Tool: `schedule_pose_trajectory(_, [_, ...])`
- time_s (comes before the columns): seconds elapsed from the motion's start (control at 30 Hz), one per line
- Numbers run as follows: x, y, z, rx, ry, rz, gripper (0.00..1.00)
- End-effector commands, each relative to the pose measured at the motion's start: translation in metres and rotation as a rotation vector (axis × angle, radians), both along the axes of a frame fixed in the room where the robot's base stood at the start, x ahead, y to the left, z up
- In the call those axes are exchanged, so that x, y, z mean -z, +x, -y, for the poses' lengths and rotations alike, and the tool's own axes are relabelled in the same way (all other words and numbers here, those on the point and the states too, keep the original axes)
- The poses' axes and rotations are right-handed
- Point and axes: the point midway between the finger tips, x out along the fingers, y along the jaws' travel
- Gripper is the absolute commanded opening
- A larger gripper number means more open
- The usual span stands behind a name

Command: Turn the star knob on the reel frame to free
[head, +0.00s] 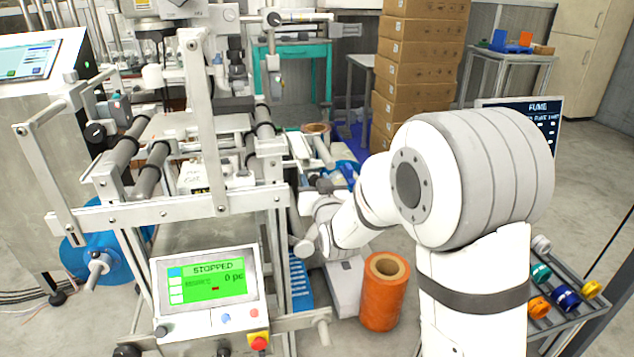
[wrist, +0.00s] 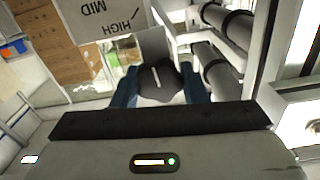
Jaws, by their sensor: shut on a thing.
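The dark star knob (wrist: 168,88) shows in the middle of the wrist view, with a white pointer line on its face. The line runs almost upright in the picture, leaning slightly left. My gripper (wrist: 160,92) has its two blue fingers on either side of the knob and is shut on it. A grey label plate (wrist: 105,18) beyond the knob reads MID and HIGH upside down, with a tick mark by HIGH. No word FREE is visible. In the head view my gripper (head: 322,188) is at the right side of the reel frame (head: 240,207); the knob cannot be made out there.
Dark rollers (wrist: 222,62) and white frame bars lie close on the right in the wrist view. In the head view, a screen (head: 212,281) reads STOPPED. An orange reel (head: 384,290) stands on the floor below my arm. Stacked cartons (head: 418,75) stand behind.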

Motion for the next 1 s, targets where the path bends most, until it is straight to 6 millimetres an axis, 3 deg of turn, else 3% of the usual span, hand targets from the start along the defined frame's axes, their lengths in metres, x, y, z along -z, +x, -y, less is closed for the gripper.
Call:
schedule_pose_trajectory(0.2, [0.0001, 0.0, 0.0004, 0.001, 0.0, 0.0, 0.17])
schedule_pose_trajectory(0.63, [0.0022, 0.0004, 0.0, 0.001, -0.247, 0.072, 0.17])
schedule_pose_trajectory(0.97, [0.0005, 0.0004, 0.0002, 0.002, -0.269, 0.077, 0.17])
schedule_pose_trajectory(1.0, [0.0004, 0.0004, 0.0003, 0.002, -0.269, 0.077, 0.41])
